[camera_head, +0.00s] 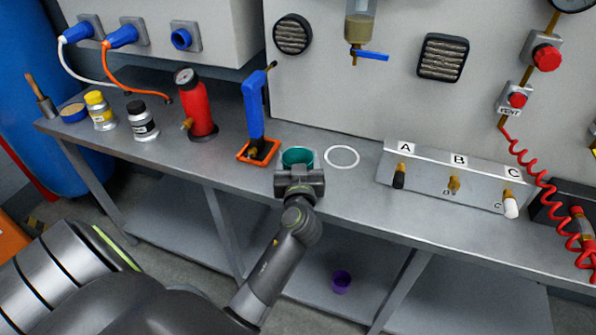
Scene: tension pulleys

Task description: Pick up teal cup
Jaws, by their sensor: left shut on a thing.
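The teal cup (298,156) stands near the front edge of the grey bench, left of a white ring marked on the bench top. Its rim and inside show, and my gripper hides most of its near side. My left gripper (299,172) is at the cup from the front and is shut on it. I cannot tell whether the cup's base touches the bench. My right gripper is not in view.
A blue-handled tool on an orange base (256,118) stands close left of the cup. The white ring (342,157) is empty. A sloped panel labelled A, B, C (430,178) is further right. A purple cup (341,281) sits on the lower shelf.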

